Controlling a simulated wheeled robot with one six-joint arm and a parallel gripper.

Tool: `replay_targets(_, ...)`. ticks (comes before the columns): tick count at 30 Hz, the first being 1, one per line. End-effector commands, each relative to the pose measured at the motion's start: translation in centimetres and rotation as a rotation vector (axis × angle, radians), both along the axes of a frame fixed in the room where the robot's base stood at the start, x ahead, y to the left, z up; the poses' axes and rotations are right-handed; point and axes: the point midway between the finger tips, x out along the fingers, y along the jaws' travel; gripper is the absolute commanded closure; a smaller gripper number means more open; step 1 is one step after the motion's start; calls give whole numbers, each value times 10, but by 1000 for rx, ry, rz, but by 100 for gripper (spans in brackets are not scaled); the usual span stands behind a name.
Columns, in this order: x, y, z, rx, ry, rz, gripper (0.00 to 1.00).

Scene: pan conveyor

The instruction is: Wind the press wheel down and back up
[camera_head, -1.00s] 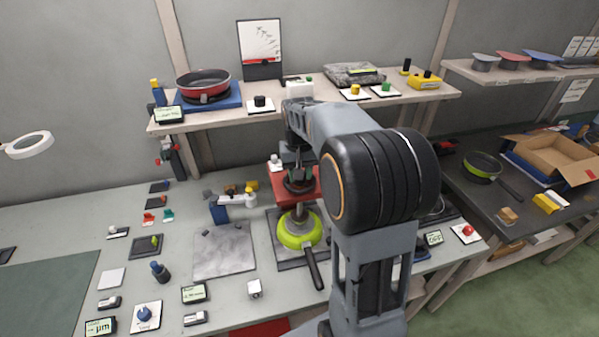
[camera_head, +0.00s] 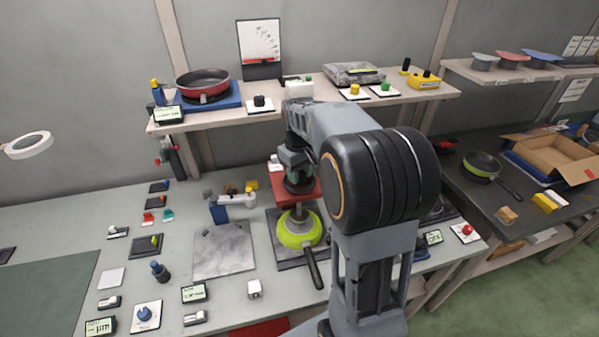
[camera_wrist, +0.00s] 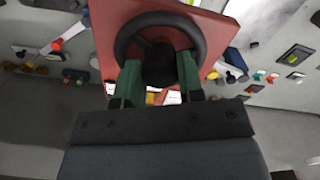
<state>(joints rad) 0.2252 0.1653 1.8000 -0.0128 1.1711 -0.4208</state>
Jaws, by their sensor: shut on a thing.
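The press wheel (camera_wrist: 121,47) is a dark round handwheel with a black hub, on top of the red press frame (camera_wrist: 218,37). In the wrist view my gripper (camera_wrist: 160,72) is shut on the wheel's hub, with one green finger on each side. In the head view my gripper (camera_head: 299,174) is over the red press (camera_head: 308,194), and my arm hides part of the wheel. A grey ram (camera_head: 299,217) under the press stands over a lime-green pan (camera_head: 291,241). I cannot tell whether the ram touches the pan. The pan's dark handle points to the front.
A grey stone plate (camera_head: 222,252) and a blue stand (camera_head: 218,212) lie left of the press. Several small buttons and displays cover the bench. A shelf (camera_head: 222,119) with a red pan (camera_head: 203,84) runs behind my arm.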

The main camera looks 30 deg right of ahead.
Motion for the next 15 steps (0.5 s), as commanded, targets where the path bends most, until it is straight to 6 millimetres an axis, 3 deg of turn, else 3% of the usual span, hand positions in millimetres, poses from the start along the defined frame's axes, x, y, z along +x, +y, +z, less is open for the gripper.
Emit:
replay_targets(10, 0, 0, 1, -2, -1, 1, 88)
replay_targets(11, 0, 0, 1, -2, -1, 1, 63)
replay_targets(15, 0, 0, 0, -1, -1, 1, 49)
